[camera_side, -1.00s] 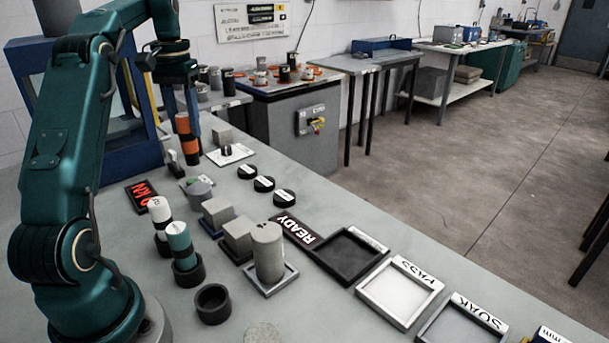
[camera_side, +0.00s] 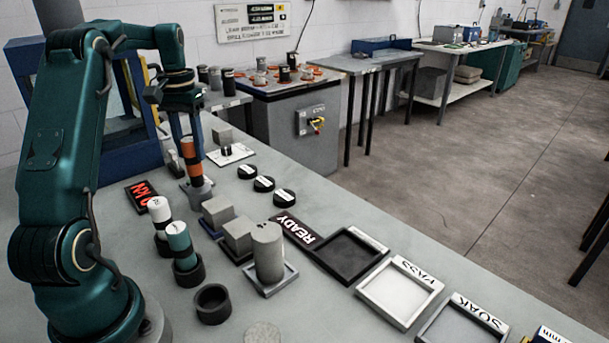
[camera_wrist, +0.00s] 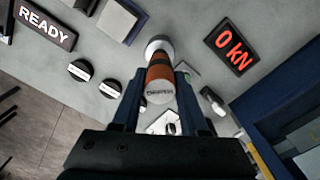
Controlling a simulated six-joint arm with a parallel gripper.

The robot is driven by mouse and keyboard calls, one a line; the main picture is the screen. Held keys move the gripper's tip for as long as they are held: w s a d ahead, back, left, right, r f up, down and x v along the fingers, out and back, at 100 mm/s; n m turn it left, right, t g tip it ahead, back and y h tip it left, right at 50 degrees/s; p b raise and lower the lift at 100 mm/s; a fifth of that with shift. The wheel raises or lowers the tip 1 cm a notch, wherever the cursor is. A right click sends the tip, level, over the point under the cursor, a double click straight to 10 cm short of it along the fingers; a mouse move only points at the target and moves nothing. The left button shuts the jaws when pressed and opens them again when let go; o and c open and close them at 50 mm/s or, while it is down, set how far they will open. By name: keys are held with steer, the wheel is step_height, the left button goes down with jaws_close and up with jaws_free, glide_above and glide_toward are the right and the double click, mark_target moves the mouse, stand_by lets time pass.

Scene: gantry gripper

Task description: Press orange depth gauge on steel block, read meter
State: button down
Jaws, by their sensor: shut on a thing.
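My gripper (camera_side: 187,137) points down at the back left of the bench, shut on the orange depth gauge (camera_side: 191,160), an upright cylinder with orange and dark bands. In the wrist view, the gauge (camera_wrist: 160,74) stands between both fingers, its pale labelled end toward the camera. Its lower end is at the top of a short round grey block (camera_side: 201,192). The block's rim (camera_wrist: 157,44) shows behind the gauge; I cannot tell whether they touch. A dark display (camera_side: 141,196) lies left of the block; in the wrist view it (camera_wrist: 232,48) reads "0 kN" in red.
Several grey blocks (camera_side: 238,233), black discs (camera_side: 264,184), a READY sign (camera_side: 294,230) and trays (camera_side: 400,291) lie to the right. A blue frame (camera_side: 28,75) stands behind my arm.

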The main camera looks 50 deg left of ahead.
steer(key=shift+f, duration=0.6)
stand_by(1.6)
steer(key=shift+r, duration=3.55)
